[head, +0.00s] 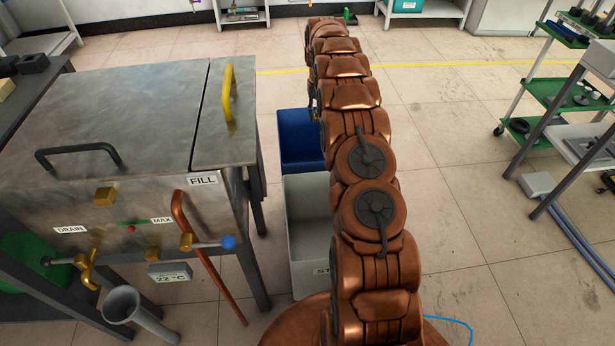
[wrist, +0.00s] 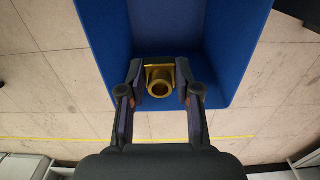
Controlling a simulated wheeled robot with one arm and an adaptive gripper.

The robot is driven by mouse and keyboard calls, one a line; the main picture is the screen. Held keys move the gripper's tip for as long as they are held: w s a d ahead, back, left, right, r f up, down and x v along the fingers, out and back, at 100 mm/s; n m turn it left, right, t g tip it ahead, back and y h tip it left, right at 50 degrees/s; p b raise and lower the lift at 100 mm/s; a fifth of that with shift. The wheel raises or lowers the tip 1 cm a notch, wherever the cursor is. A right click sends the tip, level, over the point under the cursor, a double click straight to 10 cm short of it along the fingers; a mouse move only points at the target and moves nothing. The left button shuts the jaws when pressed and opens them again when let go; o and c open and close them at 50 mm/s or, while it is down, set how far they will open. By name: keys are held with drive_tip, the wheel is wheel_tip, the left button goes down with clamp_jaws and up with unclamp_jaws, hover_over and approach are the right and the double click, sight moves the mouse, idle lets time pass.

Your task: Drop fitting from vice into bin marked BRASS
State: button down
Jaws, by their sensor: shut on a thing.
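In the wrist view a brass-coloured fitting (wrist: 159,82) with a square flange and a round open end sits between the two fingers of my gripper (wrist: 160,90). The gripper is shut on it. Behind the fitting is a blue bin (wrist: 235,40), and the fitting appears over its open side near one edge. In the head view the blue bin (head: 297,140) stands on the floor, partly hidden by my copper arm. No marking on the blue bin can be read. My gripper and the fitting are hidden behind the arm there. The vice is not seen.
A grey bin (head: 307,235) with a partly hidden label starting "ST" stands in front of the blue bin. A metal tank (head: 110,120) with handles, valves and a copper pipe is to the left. A shelf trolley (head: 560,95) is to the right. Tiled floor between is clear.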

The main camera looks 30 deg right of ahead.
drive_tip(key=shift+a+f+b, duration=0.1)
drive_tip(key=shift+f+b, duration=0.65)
drive_tip(key=shift+f, duration=2.05)
drive_tip(key=c, duration=0.7)
unclamp_jaws()
wheel_tip(320, 180, up, 12)
